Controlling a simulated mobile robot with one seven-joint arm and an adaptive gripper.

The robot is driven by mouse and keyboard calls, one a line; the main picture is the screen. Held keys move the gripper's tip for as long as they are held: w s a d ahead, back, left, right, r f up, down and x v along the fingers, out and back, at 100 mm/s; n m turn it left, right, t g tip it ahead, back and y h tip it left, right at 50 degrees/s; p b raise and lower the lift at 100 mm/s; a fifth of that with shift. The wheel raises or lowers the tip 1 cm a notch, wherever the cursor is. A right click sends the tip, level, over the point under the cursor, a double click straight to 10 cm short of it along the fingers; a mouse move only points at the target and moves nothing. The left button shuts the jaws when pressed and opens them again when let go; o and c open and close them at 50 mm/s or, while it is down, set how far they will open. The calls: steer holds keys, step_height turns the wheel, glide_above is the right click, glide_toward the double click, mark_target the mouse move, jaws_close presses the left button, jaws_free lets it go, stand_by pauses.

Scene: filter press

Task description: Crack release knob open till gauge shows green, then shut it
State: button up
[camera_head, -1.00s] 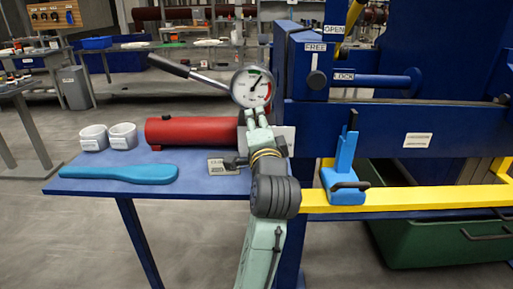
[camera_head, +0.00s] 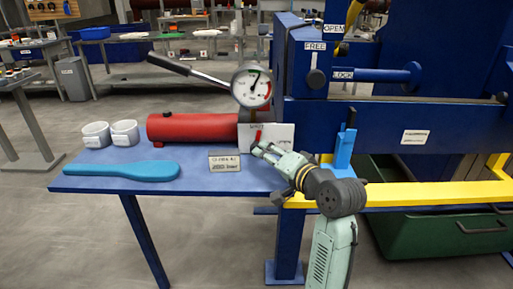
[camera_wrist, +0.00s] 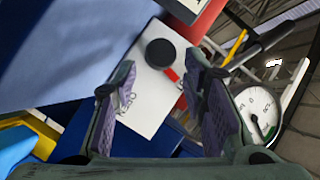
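The release knob is a dark round knob (camera_wrist: 160,52) with a red pointer, on a white plate (camera_head: 280,136) at the right end of the red cylinder (camera_head: 190,127). In the head view my gripper mostly covers the knob; the red pointer shows and points up. The round white gauge (camera_head: 251,87) stands above; its needle points up and slightly right, and a green mark shows near the top. It also shows in the wrist view (camera_wrist: 258,112). My gripper (camera_head: 262,150) faces the plate. In the wrist view its fingers (camera_wrist: 160,75) are apart, with the knob ahead between them; contact cannot be told.
A black-tipped pump lever (camera_head: 185,69) rises left of the gauge. A small sign (camera_head: 224,162), a blue paddle-like tool (camera_head: 122,171) and two white cups (camera_head: 110,134) are on the blue table (camera_head: 85,184). A blue upright handle (camera_head: 345,143) stands close right of my gripper.

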steer(key=p+x, duration=0.1)
steer(key=x, duration=0.6)
steer(key=shift+c, duration=0.5)
steer(key=c, duration=0.8)
steer(key=shift+r, duration=0.15)
